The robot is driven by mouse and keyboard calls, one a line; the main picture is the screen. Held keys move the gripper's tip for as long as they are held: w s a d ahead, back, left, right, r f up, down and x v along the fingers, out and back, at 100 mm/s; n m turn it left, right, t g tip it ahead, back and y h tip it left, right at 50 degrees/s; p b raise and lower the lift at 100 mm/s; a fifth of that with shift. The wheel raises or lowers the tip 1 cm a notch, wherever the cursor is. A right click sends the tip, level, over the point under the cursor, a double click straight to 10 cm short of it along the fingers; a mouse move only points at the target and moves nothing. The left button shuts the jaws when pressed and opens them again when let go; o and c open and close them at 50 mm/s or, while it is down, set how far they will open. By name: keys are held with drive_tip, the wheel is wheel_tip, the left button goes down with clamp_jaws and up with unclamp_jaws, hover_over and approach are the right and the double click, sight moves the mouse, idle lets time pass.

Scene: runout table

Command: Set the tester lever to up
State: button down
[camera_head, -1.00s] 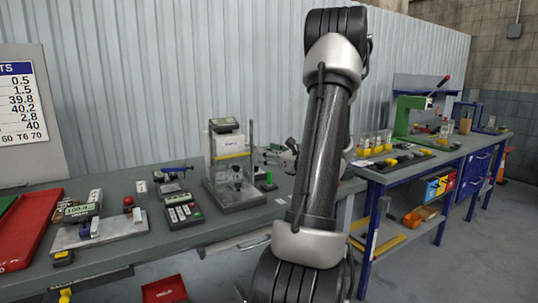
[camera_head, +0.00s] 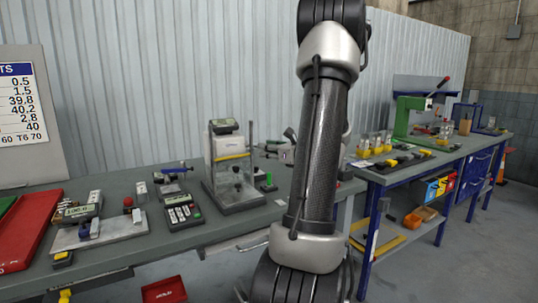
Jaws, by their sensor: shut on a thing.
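The tester (camera_head: 230,158) is a pale upright unit with a small display on top, a yellow stripe and a thin post at its right. It stands on the bench left of my arm. My gripper (camera_head: 262,150) is at the tester's right side, beside the post and partly behind my arm. It is shut on what looks like the tester lever. The lever is too small and covered by the fingers to make out its exact angle.
The grey bench (camera_head: 240,228) also carries a keypad instrument (camera_head: 181,212), a plate with a gauge (camera_head: 100,230) and a red tray (camera_head: 30,232). A green press (camera_head: 408,115) and yellow-based jars stand on the blue-legged bench at right. A small green cylinder (camera_head: 268,178) stands below my gripper.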

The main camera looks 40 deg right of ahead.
drive_tip(key=w+r+g, duration=0.1)
drive_tip(key=r+g, duration=0.1)
drive_tip(key=r, duration=0.1)
drive_tip(key=w+r+g, duration=0.1)
drive_tip(key=r+g, duration=0.1)
drive_tip(key=w+r+m+g, duration=0.1)
drive_tip(key=r, duration=0.2)
drive_tip(key=shift+w+d+r+g, duration=0.3)
drive_tip(key=shift+w+d+g, duration=0.1)
drive_tip(key=w+d+r, duration=0.1)
drive_tip(key=w+r, duration=0.3)
drive_tip(key=w, duration=0.1)
drive_tip(key=shift+d+r, duration=0.15)
drive_tip(key=c, duration=1.2)
unclamp_jaws()
drive_tip(key=shift+w, duration=0.1)
drive_tip(key=shift+c, duration=0.2)
drive_tip(key=shift+o, duration=0.7)
drive_tip(key=v, duration=1.2)
drive_tip(key=shift+d, duration=0.25)
